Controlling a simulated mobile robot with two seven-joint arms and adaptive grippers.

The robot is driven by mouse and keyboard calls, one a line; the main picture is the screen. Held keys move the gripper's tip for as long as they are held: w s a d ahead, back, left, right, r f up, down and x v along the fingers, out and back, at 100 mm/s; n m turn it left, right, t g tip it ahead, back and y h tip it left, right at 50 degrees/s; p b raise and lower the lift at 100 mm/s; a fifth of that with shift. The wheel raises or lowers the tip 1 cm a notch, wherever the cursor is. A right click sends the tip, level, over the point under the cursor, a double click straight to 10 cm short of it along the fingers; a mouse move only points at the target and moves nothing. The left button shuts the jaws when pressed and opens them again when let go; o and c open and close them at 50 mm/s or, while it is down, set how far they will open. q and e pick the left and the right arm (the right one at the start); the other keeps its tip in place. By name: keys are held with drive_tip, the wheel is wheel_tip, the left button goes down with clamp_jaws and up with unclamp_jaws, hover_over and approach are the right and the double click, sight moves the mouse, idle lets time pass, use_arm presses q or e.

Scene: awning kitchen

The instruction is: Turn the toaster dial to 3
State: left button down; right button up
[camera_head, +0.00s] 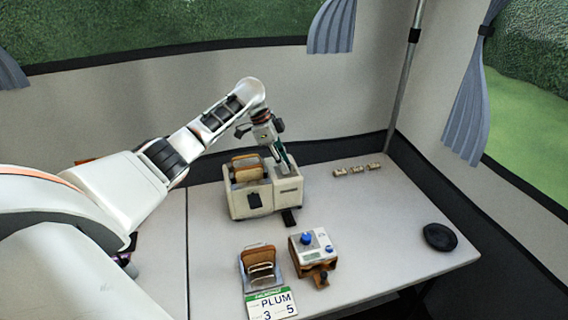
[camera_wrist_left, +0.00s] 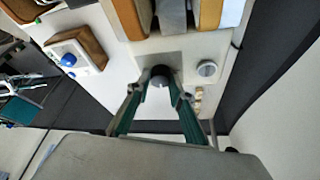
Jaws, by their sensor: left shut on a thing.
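The cream toaster (camera_head: 241,208) stands on the table with browned bread (camera_head: 245,170) in its top. My left gripper (camera_head: 287,166) reaches down to the toaster's right end. In the left wrist view, its green fingers (camera_wrist_left: 159,88) close on a dark round knob (camera_wrist_left: 160,72) on the toaster's panel. A second, light grey knob (camera_wrist_left: 207,69) sits beside it, untouched. The dial's markings and its setting are too small or hidden to read.
A bread rack (camera_head: 260,264) stands behind the card, with a blue-knobbed device (camera_head: 313,244) to its right. A black round dish (camera_head: 440,237) lies at the right; several small beige pieces (camera_head: 357,169) line the back. The table's right middle is clear.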

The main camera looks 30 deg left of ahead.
use_arm(q)
drive_tip(key=shift+m+g, duration=0.3)
drive_tip(key=shift+m, duration=0.6)
drive_tip(key=c, duration=1.8)
unclamp_jaws()
drive_tip(key=v, duration=1.2)
drive_tip(key=shift+a, duration=0.2)
drive_tip(key=shift+f, duration=0.15)
